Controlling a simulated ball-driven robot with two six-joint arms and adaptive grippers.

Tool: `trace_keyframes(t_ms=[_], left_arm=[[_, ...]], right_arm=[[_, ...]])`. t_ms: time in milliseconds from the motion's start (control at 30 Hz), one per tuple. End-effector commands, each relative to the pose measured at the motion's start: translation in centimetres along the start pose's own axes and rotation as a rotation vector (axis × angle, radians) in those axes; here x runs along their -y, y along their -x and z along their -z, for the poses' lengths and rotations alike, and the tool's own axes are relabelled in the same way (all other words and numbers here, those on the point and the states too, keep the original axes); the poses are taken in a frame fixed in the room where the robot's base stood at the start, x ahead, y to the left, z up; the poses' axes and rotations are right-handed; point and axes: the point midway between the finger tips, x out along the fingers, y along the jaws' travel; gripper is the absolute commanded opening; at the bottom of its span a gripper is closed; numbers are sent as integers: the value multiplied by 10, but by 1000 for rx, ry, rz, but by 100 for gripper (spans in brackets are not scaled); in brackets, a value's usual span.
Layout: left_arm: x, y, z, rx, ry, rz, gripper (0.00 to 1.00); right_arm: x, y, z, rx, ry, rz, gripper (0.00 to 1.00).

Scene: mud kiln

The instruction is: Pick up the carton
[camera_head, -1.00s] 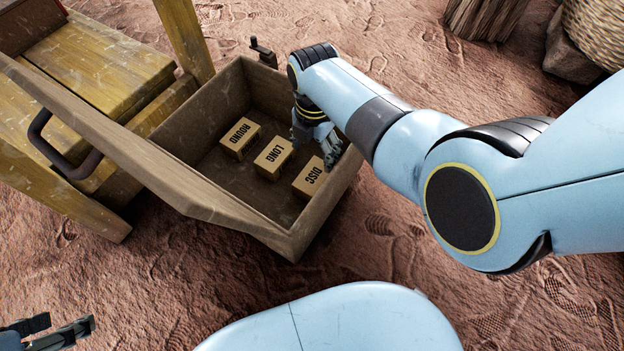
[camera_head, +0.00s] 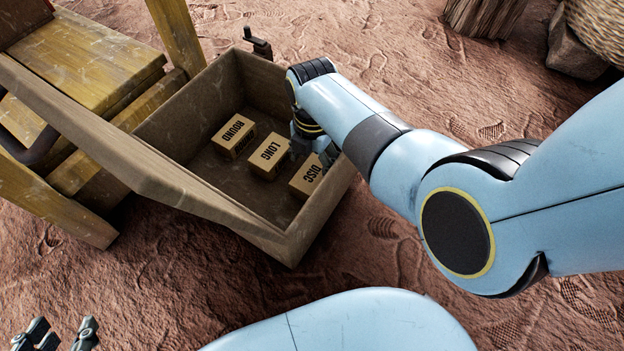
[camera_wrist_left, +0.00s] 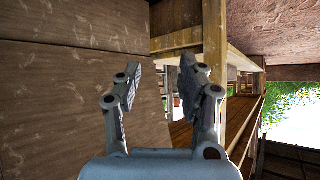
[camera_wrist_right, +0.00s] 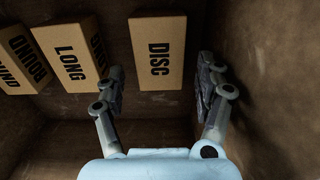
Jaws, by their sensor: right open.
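Three tan cartons lie in an open wooden box. They are marked ROUND (camera_head: 234,135), LONG (camera_head: 268,157) and DISC (camera_head: 307,174). In the right wrist view the DISC carton (camera_wrist_right: 157,52) is just ahead, between the lines of the open fingers; the LONG carton (camera_wrist_right: 68,50) is left of it and the ROUND carton (camera_wrist_right: 25,58) further left. My right gripper (camera_wrist_right: 160,88) is open and empty, down inside the box; my arm partly hides it in the head view. My left gripper (camera_head: 62,335) is at the lower left, outside the box, open and empty in the left wrist view (camera_wrist_left: 160,82).
The box wall (camera_head: 325,218) stands close to my right gripper's side. The box's raised lid (camera_head: 130,165) leans to the left. A wooden bench (camera_head: 95,60) is behind it. Bare earth lies in front and right.

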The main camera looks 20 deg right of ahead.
Motion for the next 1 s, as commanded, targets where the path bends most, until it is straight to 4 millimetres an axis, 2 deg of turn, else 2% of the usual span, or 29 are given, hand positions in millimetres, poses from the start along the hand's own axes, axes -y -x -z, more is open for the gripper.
trace_keyframes(t_ms=[133, 267, 467, 667, 1000], left_arm=[[0, 0, 2, -31, -2, 0, 40], [0, -5, 19, -121, -9, 0, 40], [-2, -8, 66, -364, -29, -1, 40], [-2, -5, 118, -546, -46, -1, 40], [-4, 16, 197, -867, -79, -3, 40]], right_arm=[[0, -2, 0, 0, 0, 0, 71], [0, -8, 1, -1, 0, 1, 71], [1, -21, 2, -2, 0, 3, 71], [0, -24, 1, -1, 0, 1, 71], [0, -34, 1, -1, -1, 1, 71]])
